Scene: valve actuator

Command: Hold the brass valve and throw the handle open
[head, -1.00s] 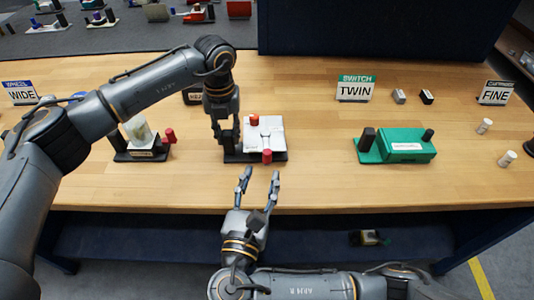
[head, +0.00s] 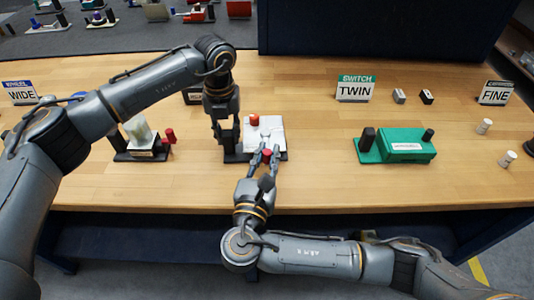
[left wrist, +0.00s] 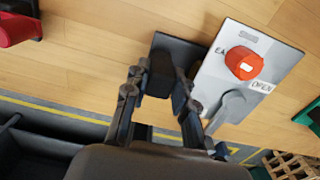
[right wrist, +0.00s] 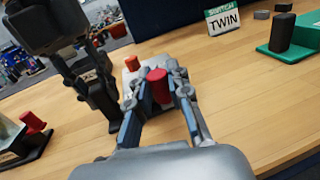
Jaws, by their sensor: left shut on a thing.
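In the left wrist view, a grey lever (left wrist: 232,105) lies near an "OPEN" label. My left gripper (head: 228,142) is shut on the black post (left wrist: 161,74) at the unit's left side. My right gripper (head: 265,152) is open, its fingers on either side of the red grip; whether they touch it is unclear.
A black-based unit with a red knob (head: 169,135) stands to the left. The TWIN sign (head: 355,89) stands behind. Bench between the white and green units is clear.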

